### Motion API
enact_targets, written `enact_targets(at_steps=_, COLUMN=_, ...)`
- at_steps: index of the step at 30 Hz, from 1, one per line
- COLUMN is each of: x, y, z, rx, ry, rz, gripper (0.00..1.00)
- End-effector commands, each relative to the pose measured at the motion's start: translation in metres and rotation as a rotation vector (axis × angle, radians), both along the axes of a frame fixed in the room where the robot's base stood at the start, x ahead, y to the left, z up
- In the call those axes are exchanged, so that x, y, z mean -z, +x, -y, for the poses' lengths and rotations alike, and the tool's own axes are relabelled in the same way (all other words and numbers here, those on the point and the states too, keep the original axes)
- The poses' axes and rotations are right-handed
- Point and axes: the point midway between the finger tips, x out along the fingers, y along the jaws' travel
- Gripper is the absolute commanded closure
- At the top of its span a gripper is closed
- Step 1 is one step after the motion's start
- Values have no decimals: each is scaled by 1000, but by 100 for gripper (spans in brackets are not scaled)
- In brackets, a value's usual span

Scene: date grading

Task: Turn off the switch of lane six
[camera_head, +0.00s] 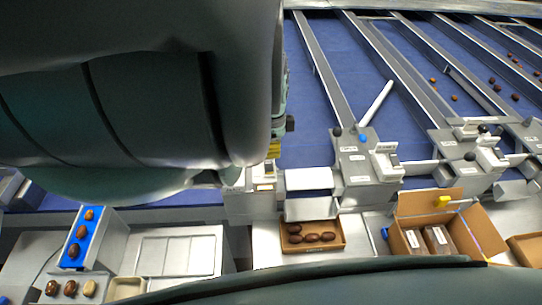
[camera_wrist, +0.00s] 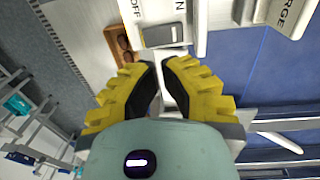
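A switch (camera_wrist: 163,36) with a grey rocker lies just beyond my fingertips in the wrist view, between the letters OFF on its left and a partly cut-off label ending in N on its right. My gripper (camera_wrist: 160,64) has yellow ribbed fingers with black inner pads; the tips are close together with a narrow gap and nothing held. Contact with the rocker cannot be told. In the head view the yellow of my gripper (camera_head: 273,149) shows just above the switch box (camera_head: 250,203), mostly hidden by my arm. I cannot read a lane number there.
Other lane boxes with switches (camera_head: 386,160) stand to the right, with a white lever (camera_head: 376,103) near one. A box of dates (camera_head: 341,244) and an open carton (camera_head: 398,214) stand in front. A PURGE-like label (camera_wrist: 293,15), partly cut off, is right of the switch.

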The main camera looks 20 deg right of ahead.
Motion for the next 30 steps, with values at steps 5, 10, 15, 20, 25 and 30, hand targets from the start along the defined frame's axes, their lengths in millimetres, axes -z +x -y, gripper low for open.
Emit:
enact_targets(at_steps=5, x=-12, y=1, z=0, rx=0, ry=1, rz=-2, gripper=100)
enact_targets(at_steps=10, x=-25, y=3, z=0, rx=-1, ry=0, rz=2, gripper=100)
enact_targets(at_steps=15, x=-40, y=4, z=0, rx=-1, ry=1, rz=3, gripper=100)
enact_targets(at_steps=20, x=-55, y=6, z=-1, rx=-4, ry=2, rz=5, gripper=100)
enact_targets(at_steps=25, x=-69, y=7, z=1, rx=-2, ry=0, rz=6, gripper=100)
enact_targets(at_steps=30, x=-77, y=6, z=1, rx=-2, ry=1, rz=2, gripper=100)
